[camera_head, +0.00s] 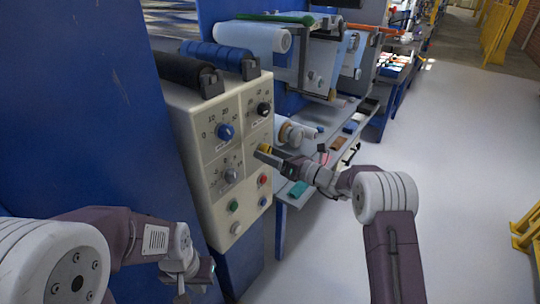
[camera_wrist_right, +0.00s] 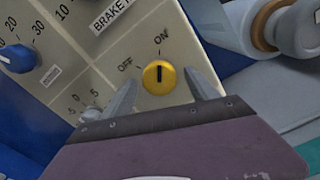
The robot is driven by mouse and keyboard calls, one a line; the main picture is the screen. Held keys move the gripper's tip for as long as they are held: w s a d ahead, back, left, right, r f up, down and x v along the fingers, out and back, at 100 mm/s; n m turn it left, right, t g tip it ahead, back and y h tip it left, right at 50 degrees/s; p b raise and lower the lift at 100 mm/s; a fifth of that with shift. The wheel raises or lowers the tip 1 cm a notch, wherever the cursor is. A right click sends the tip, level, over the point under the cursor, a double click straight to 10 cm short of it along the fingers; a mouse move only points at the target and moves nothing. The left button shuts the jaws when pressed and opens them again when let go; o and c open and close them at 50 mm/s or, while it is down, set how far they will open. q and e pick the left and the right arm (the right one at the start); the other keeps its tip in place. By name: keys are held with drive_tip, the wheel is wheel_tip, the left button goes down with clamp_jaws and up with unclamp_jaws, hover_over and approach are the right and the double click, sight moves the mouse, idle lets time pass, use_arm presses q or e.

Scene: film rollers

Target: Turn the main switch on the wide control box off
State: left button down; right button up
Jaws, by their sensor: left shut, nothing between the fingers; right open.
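The wide control box (camera_head: 211,190) is a cream panel with dials and buttons at the centre left of the head view. Its yellow main switch (camera_wrist_right: 159,77) shows in the right wrist view, with its dark mark pointing up towards ON and OFF to the upper left. In the head view the switch (camera_head: 263,148) sits at the panel's right edge. My right gripper (camera_wrist_right: 162,86) is open, with a finger on either side of the switch in the picture; contact cannot be told. My left gripper (camera_head: 192,284) is shut and empty, low and in front of the box.
A blue dial (camera_head: 225,132), a grey dial (camera_head: 231,176) and coloured buttons share the panel. Dark and blue rollers (camera_head: 217,54) lie above it. A shelf with small items (camera_head: 335,150) stands behind my right gripper. The pale floor (camera_head: 450,150) at right is open.

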drive_tip(key=c, duration=1.4)
drive_tip(key=shift+o, duration=0.2)
drive_tip(key=shift+f+n+b, duration=0.25)
drive_tip(key=shift+n+b, duration=0.35)
drive_tip(key=shift+b, duration=0.3)
drive_tip(key=shift+w+d+r+n+b, duration=0.1)
drive_tip(key=shift+n+b, duration=3.1)
drive_tip(key=shift+b, duration=0.75)
drive_tip(key=shift+r+n+b, duration=0.1)
drive_tip(key=shift+n+b, duration=3.1)
drive_tip(key=shift+b, duration=0.7)
drive_tip(key=o, duration=1.4)
drive_tip(key=shift+c, duration=0.2)
